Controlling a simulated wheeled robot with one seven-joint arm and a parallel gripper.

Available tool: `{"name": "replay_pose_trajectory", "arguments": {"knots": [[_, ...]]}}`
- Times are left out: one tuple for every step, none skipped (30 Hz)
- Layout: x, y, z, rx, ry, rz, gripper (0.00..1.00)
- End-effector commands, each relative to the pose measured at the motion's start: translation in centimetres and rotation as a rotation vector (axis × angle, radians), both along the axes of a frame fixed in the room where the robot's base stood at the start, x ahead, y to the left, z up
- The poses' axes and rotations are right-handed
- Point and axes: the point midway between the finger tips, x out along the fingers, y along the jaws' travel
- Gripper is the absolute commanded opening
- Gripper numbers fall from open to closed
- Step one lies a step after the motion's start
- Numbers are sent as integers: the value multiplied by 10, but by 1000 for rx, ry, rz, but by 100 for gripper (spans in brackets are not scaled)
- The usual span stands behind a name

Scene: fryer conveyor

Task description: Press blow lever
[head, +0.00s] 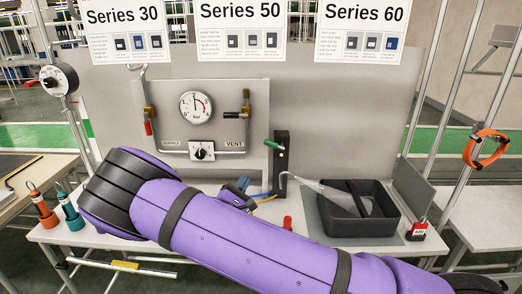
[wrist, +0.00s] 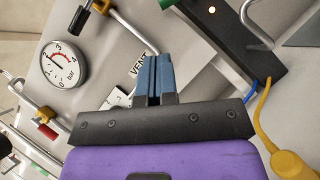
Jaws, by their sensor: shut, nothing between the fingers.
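The blow lever is likely the green-handled lever (head: 273,144) on a black post (head: 282,165) right of the vent panel; no label on it is readable. A bit of green shows at the top edge of the wrist view (wrist: 167,3), beside the black post (wrist: 238,38), which carries a small lit lamp. My gripper (head: 240,186) is mostly hidden behind my purple arm in the head view. In the wrist view its blue fingers (wrist: 154,76) are shut and empty, pointing toward the panel near the VENT label, apart from the green part.
The panel (head: 222,150) carries a gauge (head: 196,107), a knob (head: 201,151) and red- and black-handled valves. A yellow plug (wrist: 285,160) is close to my gripper.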

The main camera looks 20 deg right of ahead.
Motion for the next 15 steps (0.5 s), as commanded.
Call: {"name": "replay_pose_trajectory", "arguments": {"knots": [[0,0,0,1,0,-1,0],[0,0,0,1,0,-1,0],[1,-1,1,0,0,-1,0],[2,-2,1,0,0,-1,0],[3,-3,2,0,0,-1,0],[5,-5,3,1,-1,-3,0],[7,-7,5,1,-1,-3,0],[9,-9,6,1,-1,-3,0],[13,-13,9,1,-1,-3,0],[16,-16,11,1,-1,-4,0],[19,-19,13,1,-1,-4,0],[24,-23,16,1,-1,-4,0],[27,-27,19,1,-1,-4,0],[31,-31,21,1,-2,-4,0],[36,-35,24,1,-2,-4,0]]}}
